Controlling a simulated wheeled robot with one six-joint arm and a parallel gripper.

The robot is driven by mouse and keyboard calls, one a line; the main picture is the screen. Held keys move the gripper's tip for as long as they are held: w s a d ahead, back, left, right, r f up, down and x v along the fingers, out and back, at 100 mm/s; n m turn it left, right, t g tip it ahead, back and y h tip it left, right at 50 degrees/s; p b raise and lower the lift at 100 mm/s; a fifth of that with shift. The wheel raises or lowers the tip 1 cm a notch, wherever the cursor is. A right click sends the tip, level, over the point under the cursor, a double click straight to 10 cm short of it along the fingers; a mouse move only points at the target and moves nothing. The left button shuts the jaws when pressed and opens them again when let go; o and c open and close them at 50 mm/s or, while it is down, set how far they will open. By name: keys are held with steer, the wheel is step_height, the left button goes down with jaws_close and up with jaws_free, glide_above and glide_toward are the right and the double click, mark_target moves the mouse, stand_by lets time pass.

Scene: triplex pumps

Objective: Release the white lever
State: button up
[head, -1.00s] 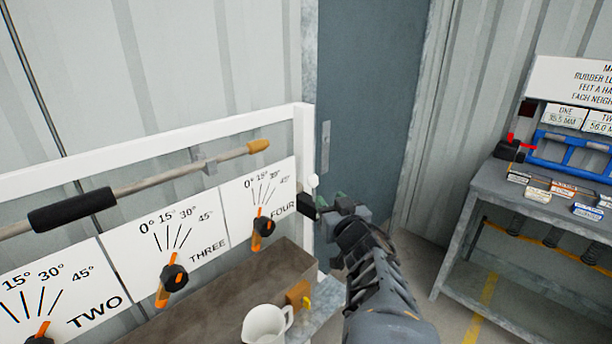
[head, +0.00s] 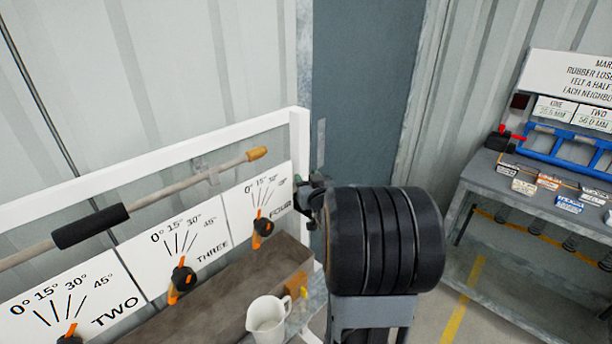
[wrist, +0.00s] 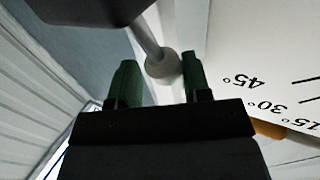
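The white lever's round ball knob (wrist: 162,64) shows in the wrist view, with a grey rod running from it to the upper left. My gripper (wrist: 160,72) has its two green fingers apart, one on each side of the knob. Thin gaps seem to show beside the knob, and how deep it sits between the tips is hard to judge. In the head view my gripper (head: 304,192) is at the right end of the white frame, and the knob cannot be made out there.
The angle panel (head: 264,190) with orange-pointer dials is left of my gripper. A white jug (head: 267,318) stands below, beside a brown trough (head: 215,290). A long rod with a black grip (head: 90,227) hangs along the frame. A grey workbench (head: 500,190) stands right, with floor between.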

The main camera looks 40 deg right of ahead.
steer(key=shift+w+d, duration=0.25)
steer(key=shift+w, duration=0.3)
steer(key=shift+c, duration=0.2)
steer(key=shift+a, duration=0.1)
steer(key=c, duration=0.3)
jaws_close()
